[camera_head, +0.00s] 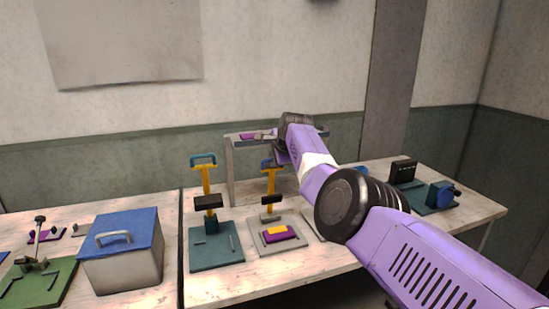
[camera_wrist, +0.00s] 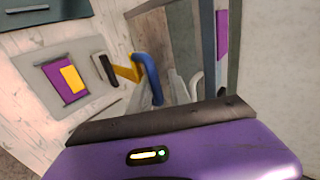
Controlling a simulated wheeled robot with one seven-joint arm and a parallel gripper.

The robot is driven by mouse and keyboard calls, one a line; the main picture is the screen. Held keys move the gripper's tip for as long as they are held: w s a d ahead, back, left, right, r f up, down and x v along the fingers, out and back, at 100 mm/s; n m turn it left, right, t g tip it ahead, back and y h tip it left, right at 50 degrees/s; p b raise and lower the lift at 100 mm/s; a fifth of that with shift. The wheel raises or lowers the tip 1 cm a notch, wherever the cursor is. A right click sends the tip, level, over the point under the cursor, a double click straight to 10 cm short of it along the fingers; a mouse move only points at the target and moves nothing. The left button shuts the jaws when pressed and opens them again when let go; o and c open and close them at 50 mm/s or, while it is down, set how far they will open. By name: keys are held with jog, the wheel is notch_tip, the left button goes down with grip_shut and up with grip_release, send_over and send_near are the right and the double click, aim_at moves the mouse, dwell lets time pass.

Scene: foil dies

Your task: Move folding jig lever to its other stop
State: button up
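I cannot tell for certain which fixture is the folding jig. A green plate (camera_head: 48,290) at the far left carries a thin upright lever with a dark knob (camera_head: 39,219). A grey-based press (camera_head: 262,248) holds a purple block with a yellow top; its yellow lever (camera_head: 269,183) stands upright. In the wrist view its blue handle (camera_wrist: 148,78) is close ahead of my gripper's body. My gripper (camera_head: 283,150) is above and behind this press, near the raised shelf.
A teal-based press (camera_head: 216,257) with an upright yellow lever stands left of the grey one. A grey box (camera_head: 124,272) with a blue lid stands further left. A raised shelf (camera_head: 229,172) is behind. A teal base with a blue device (camera_head: 440,194) sits right. My arm hides the middle bench.

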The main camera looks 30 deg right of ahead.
jog(key=shift+s+a+f, duration=0.1)
jog(key=shift+s+f, duration=0.1)
jog(key=shift+f, duration=0.3)
jog(key=b+v, duration=0.1)
jog(key=v, duration=0.7)
jog(key=shift+w+r, duration=0.2)
jog(key=shift+r, duration=0.25)
